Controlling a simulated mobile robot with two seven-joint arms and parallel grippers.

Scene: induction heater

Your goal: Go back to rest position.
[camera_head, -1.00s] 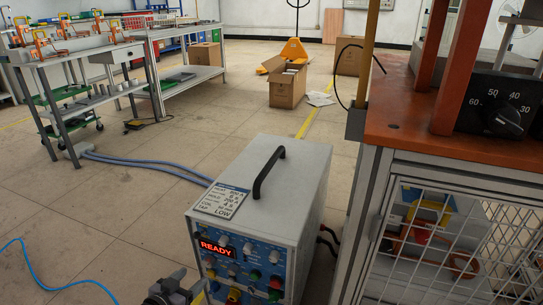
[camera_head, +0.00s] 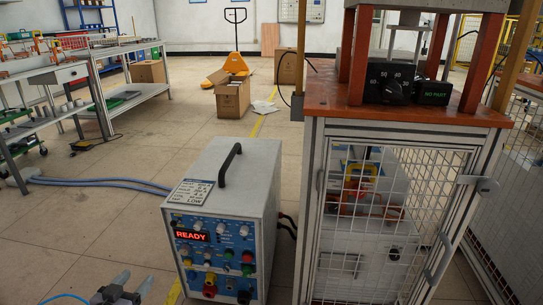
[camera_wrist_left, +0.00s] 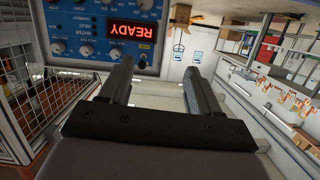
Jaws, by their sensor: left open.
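The induction heater (camera_head: 255,200) is a light grey box with a black top handle (camera_head: 230,163) and a blue front panel full of knobs and buttons. Its red display (camera_head: 192,236) reads READY, and a plate on top reads LOW at the bottom. My left gripper (camera_head: 134,283) is at the bottom edge of the head view, left of the heater and apart from it. In the left wrist view the two fingers (camera_wrist_left: 160,70) are spread with nothing between them, and the panel (camera_wrist_left: 95,30) shows beyond them, upside down. My right gripper is out of view.
An orange-topped workstation (camera_head: 420,110) with a wire-mesh cage stands just right of the heater. It bears a black dial (camera_head: 390,85) and a display reading NO PART (camera_head: 435,92). Blue hoses (camera_head: 100,182) cross the floor at left. Open floor (camera_head: 100,225) lies left of the heater.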

